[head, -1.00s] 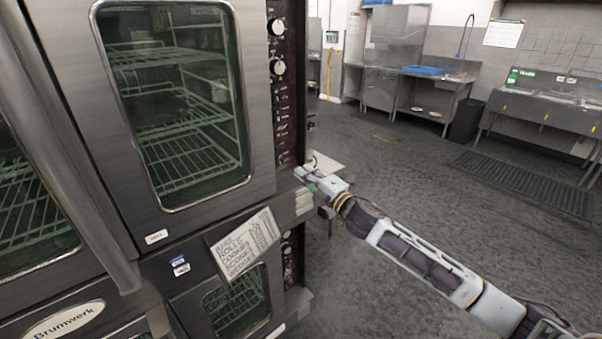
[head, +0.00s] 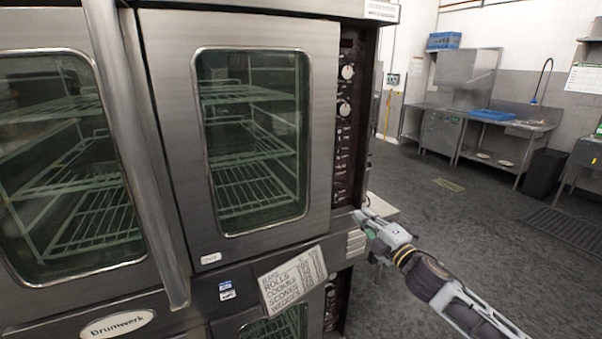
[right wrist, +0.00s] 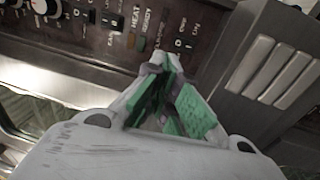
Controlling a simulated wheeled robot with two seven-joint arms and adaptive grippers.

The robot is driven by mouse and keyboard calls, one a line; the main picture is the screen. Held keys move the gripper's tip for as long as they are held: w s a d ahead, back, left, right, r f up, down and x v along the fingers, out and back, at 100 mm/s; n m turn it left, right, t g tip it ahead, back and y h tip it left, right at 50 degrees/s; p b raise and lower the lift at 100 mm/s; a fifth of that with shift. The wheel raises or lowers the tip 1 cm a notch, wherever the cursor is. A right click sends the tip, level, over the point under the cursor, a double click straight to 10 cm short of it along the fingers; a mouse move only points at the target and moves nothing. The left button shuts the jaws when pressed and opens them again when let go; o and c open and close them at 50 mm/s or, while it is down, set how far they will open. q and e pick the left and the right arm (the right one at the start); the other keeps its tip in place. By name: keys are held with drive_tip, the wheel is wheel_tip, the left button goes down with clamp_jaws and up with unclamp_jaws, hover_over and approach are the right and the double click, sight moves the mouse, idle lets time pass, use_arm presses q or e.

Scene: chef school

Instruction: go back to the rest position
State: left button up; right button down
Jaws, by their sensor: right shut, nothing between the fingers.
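My right gripper (head: 364,217) is shut and empty. In the head view its arm comes in from the lower right, and the fingertips are close to the lower right edge of the upper oven (head: 165,75), below the control panel (head: 347,120). In the right wrist view the green-padded fingers (right wrist: 160,75) come together in front of the panel's lower switches. I cannot tell whether the tips touch the oven. My left gripper is not in view.
A long vertical door handle (head: 140,150) stands out from the oven front. A tilted paper sign (head: 293,281) sits below the doors. Open grey floor (head: 450,220) lies to the right. A steel sink counter (head: 500,125) and a dark bin (head: 545,172) stand at the back.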

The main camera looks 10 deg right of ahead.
drive_tip(key=shift+m, duration=0.3)
